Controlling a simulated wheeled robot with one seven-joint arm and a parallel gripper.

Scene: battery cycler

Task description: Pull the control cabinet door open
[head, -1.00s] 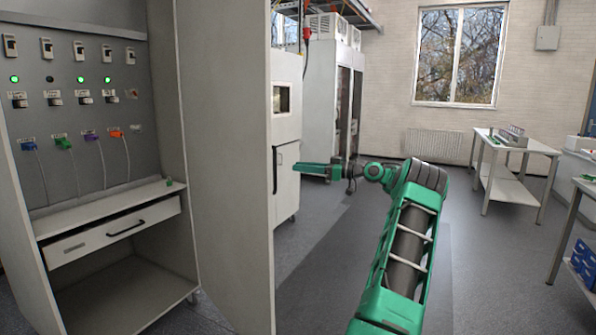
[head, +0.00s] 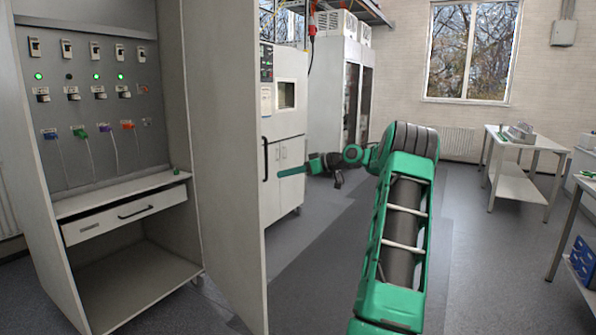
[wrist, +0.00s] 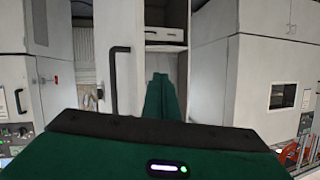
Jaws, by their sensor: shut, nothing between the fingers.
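The control cabinet (head: 177,90) stands at the left in the head view, its interior open to view. Its pale door (head: 225,160) stands out from the cabinet's right side, well open. A black vertical bar handle (head: 265,158) shows at the door's free edge; the wrist view shows a black bar handle (wrist: 115,80) left of the fingers on a pale panel. My gripper (head: 281,173) is shut and empty, just right of the handle in the head view. In the wrist view the green fingers (wrist: 165,98) lie together. Touch between fingers and handle cannot be made out.
Inside the cabinet are switches, green lights, coloured plugs and a drawer (head: 125,212). A white chamber (head: 288,130) and tall cabinet (head: 328,90) stand behind my gripper. Tables (head: 525,148) are at the right. Grey floor (head: 320,265) is clear between.

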